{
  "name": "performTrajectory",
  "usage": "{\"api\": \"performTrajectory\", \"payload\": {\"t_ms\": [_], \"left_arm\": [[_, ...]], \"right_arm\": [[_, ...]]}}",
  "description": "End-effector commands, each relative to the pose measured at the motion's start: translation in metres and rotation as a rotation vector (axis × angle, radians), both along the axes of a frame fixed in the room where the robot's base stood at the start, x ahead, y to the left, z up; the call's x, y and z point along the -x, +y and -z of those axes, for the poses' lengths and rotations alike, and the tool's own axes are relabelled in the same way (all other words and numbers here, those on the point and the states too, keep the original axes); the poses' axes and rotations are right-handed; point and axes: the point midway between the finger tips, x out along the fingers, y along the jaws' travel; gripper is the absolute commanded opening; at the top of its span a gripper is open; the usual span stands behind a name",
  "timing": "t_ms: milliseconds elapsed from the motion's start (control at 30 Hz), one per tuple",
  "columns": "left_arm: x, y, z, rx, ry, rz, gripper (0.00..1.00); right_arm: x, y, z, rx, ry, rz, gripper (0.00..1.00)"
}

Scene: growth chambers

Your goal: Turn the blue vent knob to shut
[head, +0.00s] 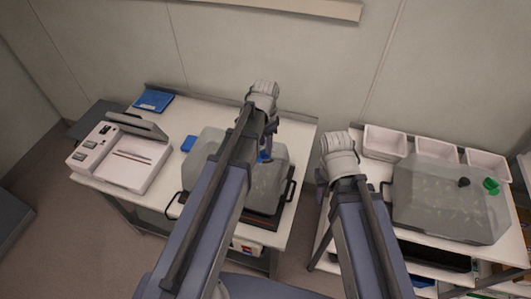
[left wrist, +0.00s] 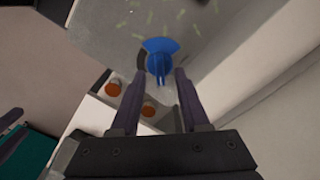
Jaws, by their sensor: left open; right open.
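The blue vent knob (left wrist: 158,46) sits on the clear grey cover of the left chamber (head: 205,145). It has a fan-shaped blue plate and a narrow upright grip bar. In the head view only a bit of the knob (head: 265,157) shows beside my left arm. My left gripper (left wrist: 158,76) is open, its two fingers on either side of the grip bar in the left wrist view. I cannot tell whether they touch it. My right gripper (head: 322,180) is near the front left of the right table, mostly hidden by its own wrist, and away from the knob.
A second chamber (head: 435,200) with a green knob (head: 491,186) and a dark knob (head: 463,182) stands on the right table. White bins (head: 384,142) line its back. A white instrument (head: 120,160) and a blue item (head: 153,100) are on the left table. A gap separates the tables.

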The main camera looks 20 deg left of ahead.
Motion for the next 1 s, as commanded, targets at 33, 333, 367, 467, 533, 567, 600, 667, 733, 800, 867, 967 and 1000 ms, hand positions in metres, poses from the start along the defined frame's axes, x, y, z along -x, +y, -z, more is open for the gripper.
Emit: {"api": "performTrajectory", "payload": {"t_ms": [33,333,367,467,533,567,600,667,733,800,867,967,1000], "left_arm": [[0.0001,-0.0001,0.012,0.0,0.0,0.0,0.46],[0.0,0.0,0.0193,0.0,0.0,0.0,0.46],[0.0,0.0,0.019,0.0,0.0,0.0,0.46],[0.0,0.0,0.0188,0.0,0.0,0.0,0.46],[0.0001,0.0001,0.0188,0.0,0.0,0.0,0.4],[0.0,0.0,0.0188,0.0,0.0,0.0,0.36],[0.0,0.0,0.0188,0.0,0.0,0.0,0.32],[0.0,0.0,0.0188,0.0,0.0,0.0,0.25],[0.0,0.0,0.0188,0.0,0.0,0.0,0.17],[0.0,0.0,0.0188,0.0,0.0,0.0,0.1],[0.0,0.0,0.0189,0.0,0.0,0.0,0.03],[0.0,0.0,0.0189,0.0,0.0,0.0,0.0],[0.0,0.0,0.0189,0.0,0.0,0.0,0.0]], "right_arm": [[0.0,0.0,0.012,0.0,0.0,0.0,0.5],[0.0001,0.0001,0.0193,0.0,0.0,0.001,0.5],[0.0,0.0,0.019,0.0,0.0,0.001,0.5],[0.0,0.0,0.0188,0.0,0.0,0.001,0.5],[0.0,0.0,0.0188,0.0,0.0,0.001,0.5],[0.0,0.0,0.0188,0.0,0.0,0.001,0.5],[0.0,0.0,0.0188,0.0,0.0,0.001,0.5],[0.0,0.0,0.0188,0.0,0.0,0.001,0.5],[0.0,0.0,0.0188,0.0,0.0,0.001,0.5],[0.0,0.0,0.0188,0.0,0.0,0.001,0.5],[0.0,0.0,0.0188,0.0,0.0,0.001,0.5],[0.0,0.0,0.0188,0.0,0.0,0.001,0.5],[0.0,0.0,0.0188,0.0,0.0,0.001,0.5]]}}
